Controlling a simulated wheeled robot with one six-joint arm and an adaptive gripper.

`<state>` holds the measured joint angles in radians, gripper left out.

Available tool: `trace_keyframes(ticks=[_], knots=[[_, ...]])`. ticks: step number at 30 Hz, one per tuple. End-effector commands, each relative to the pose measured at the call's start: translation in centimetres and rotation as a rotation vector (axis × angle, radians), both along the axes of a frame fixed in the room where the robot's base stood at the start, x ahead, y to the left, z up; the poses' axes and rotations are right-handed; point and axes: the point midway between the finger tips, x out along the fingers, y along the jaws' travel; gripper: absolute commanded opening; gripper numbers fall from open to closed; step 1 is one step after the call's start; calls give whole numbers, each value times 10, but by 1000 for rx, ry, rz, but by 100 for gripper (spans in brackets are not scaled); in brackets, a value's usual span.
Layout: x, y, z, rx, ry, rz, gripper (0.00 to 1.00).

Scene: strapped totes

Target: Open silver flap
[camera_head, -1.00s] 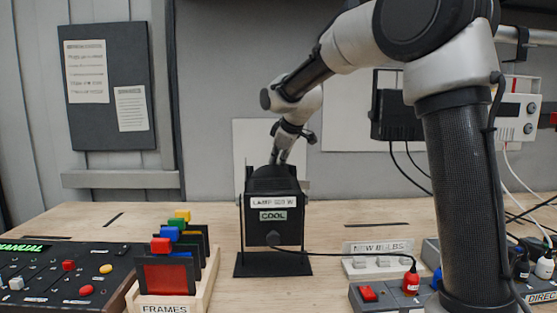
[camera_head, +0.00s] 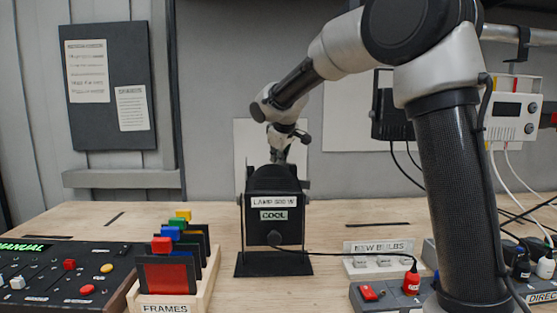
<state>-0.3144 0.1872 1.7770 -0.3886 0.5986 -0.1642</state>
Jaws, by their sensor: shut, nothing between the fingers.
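A black lamp housing (camera_head: 274,230) stands on a black stand in the middle of the table, its labels reading "LAMP 500 W" and "COOL". My gripper (camera_head: 279,160) is behind and just above the top of the housing, pointing down. Its fingertips are partly hidden by the housing, and I cannot tell whether they touch it. It is shut with nothing seen in it. No silver flap can be made out in this view; the far side of the lamp is hidden.
A wooden rack (camera_head: 205,285) labelled "FRAMES" holds coloured frames at left, beside a control panel (camera_head: 60,270). A "NEW BULBS" holder (camera_head: 379,262) and a power strip (camera_head: 390,292) are at right. A cable runs from the lamp to the right. Bare table lies left of the lamp.

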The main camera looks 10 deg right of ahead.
Motion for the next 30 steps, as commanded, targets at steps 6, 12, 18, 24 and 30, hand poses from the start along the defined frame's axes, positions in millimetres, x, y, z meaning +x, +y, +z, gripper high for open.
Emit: trace_keyframes(ticks=[6, 12, 18, 24, 30], knots=[[12, -4, -1, -3, 1, -197, 0], [22, -10, -1, -2, 1, -388, 0], [30, -18, 0, -2, 0, -580, 0], [37, -28, 0, -1, 0, -760, 0], [40, -36, 0, 0, 0, -907, 0]])
